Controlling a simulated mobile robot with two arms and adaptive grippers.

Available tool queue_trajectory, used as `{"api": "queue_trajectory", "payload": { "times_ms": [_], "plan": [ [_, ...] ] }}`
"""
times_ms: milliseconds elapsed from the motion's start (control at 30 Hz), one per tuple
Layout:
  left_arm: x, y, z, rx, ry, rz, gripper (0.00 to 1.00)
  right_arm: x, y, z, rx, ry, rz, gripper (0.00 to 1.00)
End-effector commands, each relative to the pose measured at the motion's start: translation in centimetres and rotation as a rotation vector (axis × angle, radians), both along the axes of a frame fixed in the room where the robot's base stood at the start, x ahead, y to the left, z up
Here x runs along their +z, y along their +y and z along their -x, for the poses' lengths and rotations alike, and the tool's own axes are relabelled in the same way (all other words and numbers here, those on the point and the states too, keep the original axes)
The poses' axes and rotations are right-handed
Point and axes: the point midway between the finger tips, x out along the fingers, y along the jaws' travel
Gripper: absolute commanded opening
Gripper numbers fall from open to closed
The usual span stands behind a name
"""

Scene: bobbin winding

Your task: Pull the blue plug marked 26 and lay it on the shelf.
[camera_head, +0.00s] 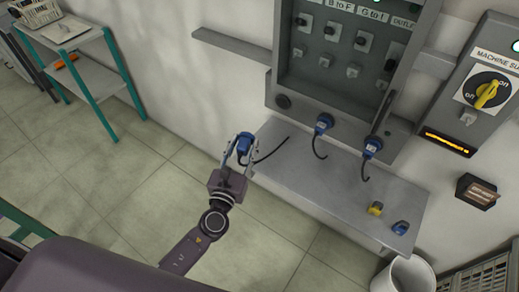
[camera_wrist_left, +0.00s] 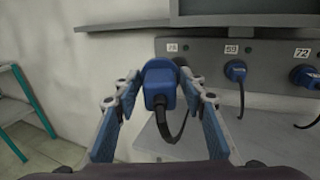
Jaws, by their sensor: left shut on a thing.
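My left gripper (camera_head: 240,152) is shut on a blue plug (camera_head: 245,142). The held plug also shows between the fingers in the left wrist view (camera_wrist_left: 160,84), with its dark cable hanging below. In the head view it is apart from the panel, left of an empty-looking dark round socket (camera_head: 283,101). The label over the leftmost socket (camera_wrist_left: 172,47) looks like 26 but is small. The grey shelf (camera_head: 300,174) runs below the panel, to the right of the gripper. My right gripper is not in view.
Two blue plugs (camera_head: 323,123) (camera_head: 372,147) sit in sockets with hanging cables. A yellow plug (camera_head: 375,208) and a blue plug (camera_head: 400,228) lie at the shelf's right end. A white bin (camera_head: 405,274) stands below. The shelf's left and middle are mostly clear.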

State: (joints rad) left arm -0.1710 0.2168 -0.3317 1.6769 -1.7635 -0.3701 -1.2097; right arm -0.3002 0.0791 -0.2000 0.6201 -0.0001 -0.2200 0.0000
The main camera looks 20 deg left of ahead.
Motion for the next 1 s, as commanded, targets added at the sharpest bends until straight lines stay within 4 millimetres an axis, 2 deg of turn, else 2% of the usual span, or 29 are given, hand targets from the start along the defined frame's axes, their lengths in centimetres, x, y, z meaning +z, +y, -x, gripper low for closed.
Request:
{"api": "queue_trajectory", "payload": {
  "times_ms": [1000],
  "plan": [
    [0.0, -0.3, -6.2, 0.001, -0.001, 0.0, 0.0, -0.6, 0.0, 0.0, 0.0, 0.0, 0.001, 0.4]
  ]
}}
